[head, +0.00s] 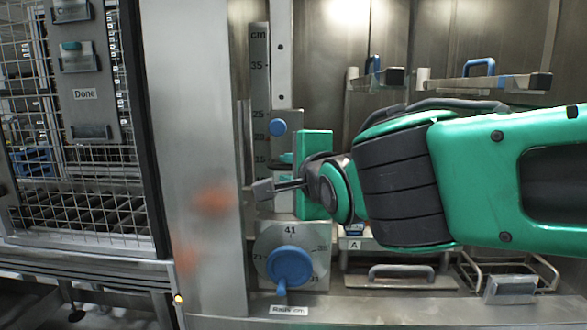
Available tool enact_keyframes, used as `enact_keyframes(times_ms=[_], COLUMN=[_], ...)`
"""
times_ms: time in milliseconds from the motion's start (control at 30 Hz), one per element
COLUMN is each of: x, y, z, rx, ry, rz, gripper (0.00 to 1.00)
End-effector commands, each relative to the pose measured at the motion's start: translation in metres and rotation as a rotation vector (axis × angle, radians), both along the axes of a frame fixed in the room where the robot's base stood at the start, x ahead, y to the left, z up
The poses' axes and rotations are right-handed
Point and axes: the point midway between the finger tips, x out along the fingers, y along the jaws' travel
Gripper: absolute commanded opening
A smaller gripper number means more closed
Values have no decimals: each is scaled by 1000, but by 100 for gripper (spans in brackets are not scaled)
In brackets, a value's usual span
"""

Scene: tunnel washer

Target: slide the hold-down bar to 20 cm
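A vertical scale (259,80) marked in cm stands left of centre, with 35, 25 and 15 readable. A grey plate with a blue knob (277,127) sits beside the scale, a little below the 25 mark. Two level bars with blue handles, the nearer one (500,84), cross the chamber at the upper right. I cannot tell which part is the hold-down bar or how it joins the plate. My green arm reaches in from the right. My gripper (288,170) is at the scale, just below the blue knob. Its fingers are mostly hidden, and any contact is unclear.
A blue dial (290,265) with 41 at its top is below my gripper. A steel post (192,150) and a mesh door (80,190) with a Done panel (85,75) stand left. Wire racks and a grey handle (402,272) lie low at right.

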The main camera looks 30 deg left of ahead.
Motion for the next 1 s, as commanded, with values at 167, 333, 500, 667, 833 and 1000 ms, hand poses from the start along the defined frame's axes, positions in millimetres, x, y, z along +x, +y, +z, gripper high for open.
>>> enact_keyframes(times_ms=[167,333,500,667,833,1000], x=[0,-1,-9,-27,-46,-60], y=[1,0,-10,-30,-52,-69], z=[2,3,7,12,18,21], rx=[2,4,6,7,6,5], ry=[-2,-3,-5,-4,-5,-3], rz=[1,1,1,1,1,0], gripper=[29,29,29,29,29,29])
